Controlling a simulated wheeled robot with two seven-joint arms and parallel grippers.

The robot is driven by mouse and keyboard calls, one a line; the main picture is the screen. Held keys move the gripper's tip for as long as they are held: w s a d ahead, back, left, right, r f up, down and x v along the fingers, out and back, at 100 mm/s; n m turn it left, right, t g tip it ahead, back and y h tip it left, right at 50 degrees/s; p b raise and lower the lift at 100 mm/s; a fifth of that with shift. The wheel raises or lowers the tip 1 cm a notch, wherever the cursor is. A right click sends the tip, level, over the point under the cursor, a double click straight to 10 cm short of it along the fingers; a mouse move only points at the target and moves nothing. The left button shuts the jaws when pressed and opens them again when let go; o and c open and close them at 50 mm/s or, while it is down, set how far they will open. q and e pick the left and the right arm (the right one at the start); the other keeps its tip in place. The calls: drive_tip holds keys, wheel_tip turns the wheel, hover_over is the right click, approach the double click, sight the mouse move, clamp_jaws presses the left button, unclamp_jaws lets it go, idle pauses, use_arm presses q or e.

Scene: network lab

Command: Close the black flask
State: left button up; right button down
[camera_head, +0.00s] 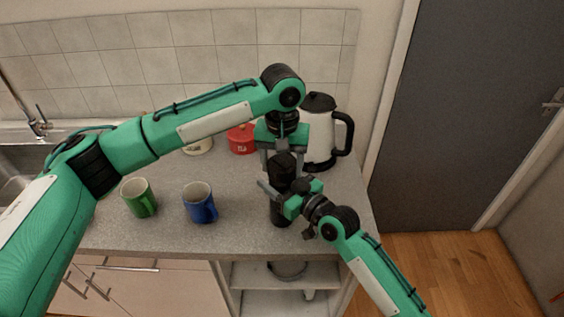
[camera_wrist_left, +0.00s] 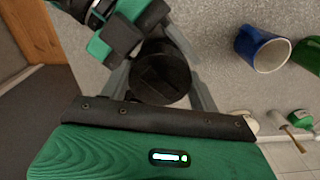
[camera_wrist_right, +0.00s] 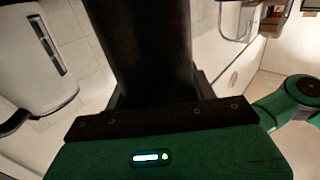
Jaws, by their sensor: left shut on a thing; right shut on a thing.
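The black flask (camera_head: 279,213) stands upright on the counter near its front right. Its black lid (camera_head: 284,162) is on top, and from above the lid also shows in the left wrist view (camera_wrist_left: 160,72). My left gripper (camera_head: 283,160) comes down from above and is shut on the lid. My right gripper (camera_head: 276,193) reaches in from the right and is shut on the flask's body, which fills the middle of the right wrist view (camera_wrist_right: 146,45). Whether the lid sits fully seated on the body is hidden by the grippers.
A blue mug (camera_head: 199,203) and a green mug (camera_head: 139,198) stand left of the flask. A red pot (camera_head: 241,139) and a white kettle (camera_head: 318,143) with black lid and handle stand behind. The sink (camera_head: 20,150) is at far left. The counter's front edge is close.

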use_arm(q)
drive_tip(key=o, duration=1.1)
drive_tip(key=shift+r, duration=2.3)
drive_tip(key=shift+c, duration=0.5)
drive_tip(key=shift+r+n, duration=1)
drive_tip(key=shift+r, duration=0.7)
